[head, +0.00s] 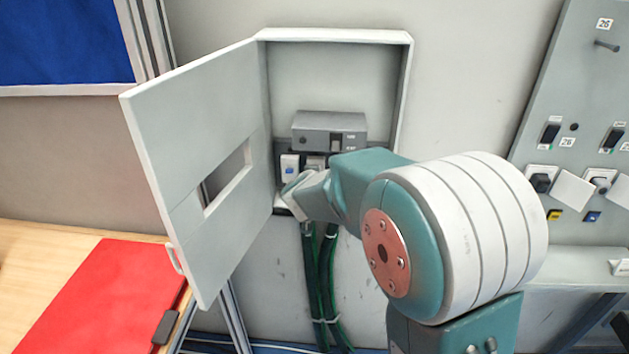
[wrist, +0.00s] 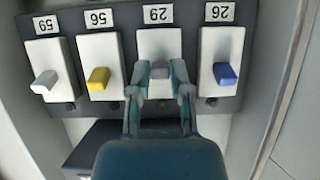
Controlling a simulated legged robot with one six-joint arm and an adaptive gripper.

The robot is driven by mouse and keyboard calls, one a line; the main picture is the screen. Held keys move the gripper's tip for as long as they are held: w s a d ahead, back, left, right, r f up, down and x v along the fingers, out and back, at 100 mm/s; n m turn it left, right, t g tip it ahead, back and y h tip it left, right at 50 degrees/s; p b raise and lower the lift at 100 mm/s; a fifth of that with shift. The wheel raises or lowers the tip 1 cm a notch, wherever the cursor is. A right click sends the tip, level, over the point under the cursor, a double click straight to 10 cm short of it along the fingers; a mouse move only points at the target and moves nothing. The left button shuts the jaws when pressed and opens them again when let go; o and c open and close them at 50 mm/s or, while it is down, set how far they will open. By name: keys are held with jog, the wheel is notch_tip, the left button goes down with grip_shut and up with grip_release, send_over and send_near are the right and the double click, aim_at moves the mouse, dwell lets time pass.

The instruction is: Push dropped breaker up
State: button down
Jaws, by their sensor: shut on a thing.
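The breaker row is in an open wall box. In the wrist view, which shows it upside down, there are a white lever (wrist: 45,83), a yellow lever (wrist: 97,79), a grey lever (wrist: 159,70) and a blue lever (wrist: 225,74), each on a white breaker body. My gripper (wrist: 160,88) is shut on the grey lever, with one finger on each side of it. In the head view, the blue-lever breaker (head: 290,168) shows at the left of the row. My gripper (head: 297,193) and wrist hide most of the others. I cannot tell which lever is dropped.
The box door (head: 205,125) stands open to the left. A grey unit (head: 330,125) sits above the row, and green cables (head: 318,275) hang below. A red folder (head: 100,295) lies on the table at left. A switch panel (head: 580,80) is at right.

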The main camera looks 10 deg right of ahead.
jog(key=shift+w+r+g+y, duration=0.15)
jog(key=shift+r+g+y, duration=0.25)
jog(key=shift+g, duration=0.5)
dwell(0.3)
jog(key=c, duration=0.6)
grip_release()
jog(key=shift+a, duration=0.1)
jog(key=shift+o, duration=0.2)
jog(key=v, duration=1.1)
jog(key=shift+s+a, duration=0.25)
jog(key=shift+s, duration=0.1)
jog(key=shift+r, duration=0.15)
